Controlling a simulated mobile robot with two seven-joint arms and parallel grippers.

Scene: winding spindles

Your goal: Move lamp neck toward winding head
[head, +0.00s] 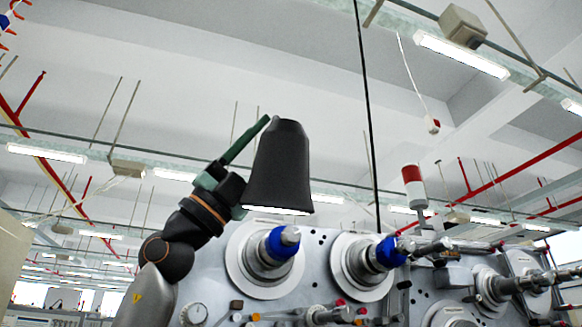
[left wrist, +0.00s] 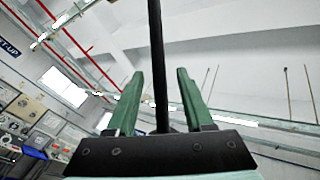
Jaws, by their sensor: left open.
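A dark lamp shade (head: 280,168) with a lit lower rim hangs in the middle of the head view. A thin black rod (head: 366,100), likely the lamp neck, runs from the top edge down to the right of the shade. My left gripper (head: 258,130) has green fingers and points up behind the shade, which hides part of it. In the left wrist view the left gripper (left wrist: 160,74) is open, and a dark rod (left wrist: 156,50) shows between its fingers. I cannot tell whether the rod lies between them or beyond. The winding head (head: 320,268) stands below, with blue-collared spindles. My right gripper is not in view.
A red and white signal light (head: 413,185) rises above the machine at the right. More metal spindles (head: 520,285) stick out at the lower right.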

